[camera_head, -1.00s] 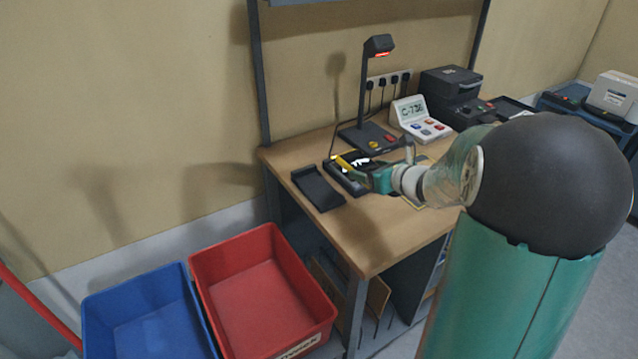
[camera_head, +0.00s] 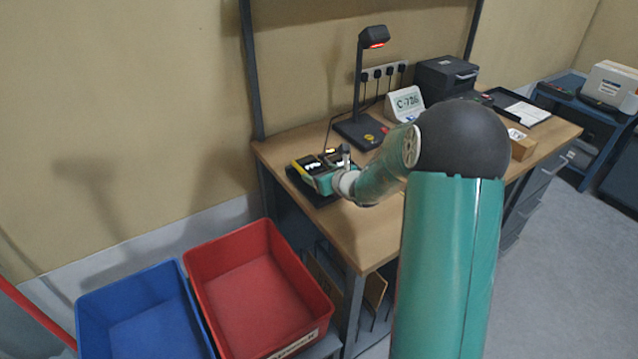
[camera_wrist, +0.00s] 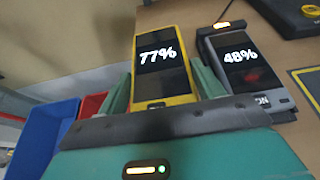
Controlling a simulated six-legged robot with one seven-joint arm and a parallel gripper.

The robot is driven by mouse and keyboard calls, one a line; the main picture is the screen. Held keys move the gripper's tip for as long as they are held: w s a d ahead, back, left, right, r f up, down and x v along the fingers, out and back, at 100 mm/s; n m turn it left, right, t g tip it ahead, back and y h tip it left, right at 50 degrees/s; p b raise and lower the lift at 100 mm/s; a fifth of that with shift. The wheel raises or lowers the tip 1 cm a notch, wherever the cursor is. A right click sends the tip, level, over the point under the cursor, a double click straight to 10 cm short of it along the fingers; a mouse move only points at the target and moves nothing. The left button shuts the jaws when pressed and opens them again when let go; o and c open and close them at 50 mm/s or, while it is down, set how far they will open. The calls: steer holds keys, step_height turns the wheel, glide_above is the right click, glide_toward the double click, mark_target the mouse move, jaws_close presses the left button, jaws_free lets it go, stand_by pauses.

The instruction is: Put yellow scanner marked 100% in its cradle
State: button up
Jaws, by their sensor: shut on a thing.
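A yellow scanner (camera_wrist: 161,45) is between my gripper's fingers (camera_wrist: 163,88) in the wrist view. Its screen reads 77%, not 100%. In the head view, my gripper (camera_head: 318,181) is shut on the yellow scanner (camera_head: 301,171) at the left end of the bench, over the left black cradle. The gripper and scanner hide most of that cradle, and I cannot tell whether the scanner is seated or just above it. A grey scanner (camera_wrist: 241,66) reading 48% sits just right of it, under an orange light. No scanner reading 100% shows.
A lamp-like stand (camera_head: 359,128) and a display reading C-736 (camera_head: 405,102) stand behind my arm. A black printer-like box (camera_head: 446,78) is farther right. Red (camera_head: 312,338) and blue (camera_head: 85,325) bins stand in front of the bench's left end. The bench's front strip is clear.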

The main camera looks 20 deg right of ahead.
steer(key=shift+w+a+f, duration=0.1)
steer(key=shift+w+f, duration=0.05)
steer(key=shift+f, duration=0.8)
steer(key=shift+w+a+f, duration=0.1)
steer(key=shift+w+f, duration=0.05)
steer(key=shift+f, duration=0.8)
steer(key=shift+f, duration=0.1)
steer(key=o, duration=1.1)
steer(key=shift+o, duration=0.2)
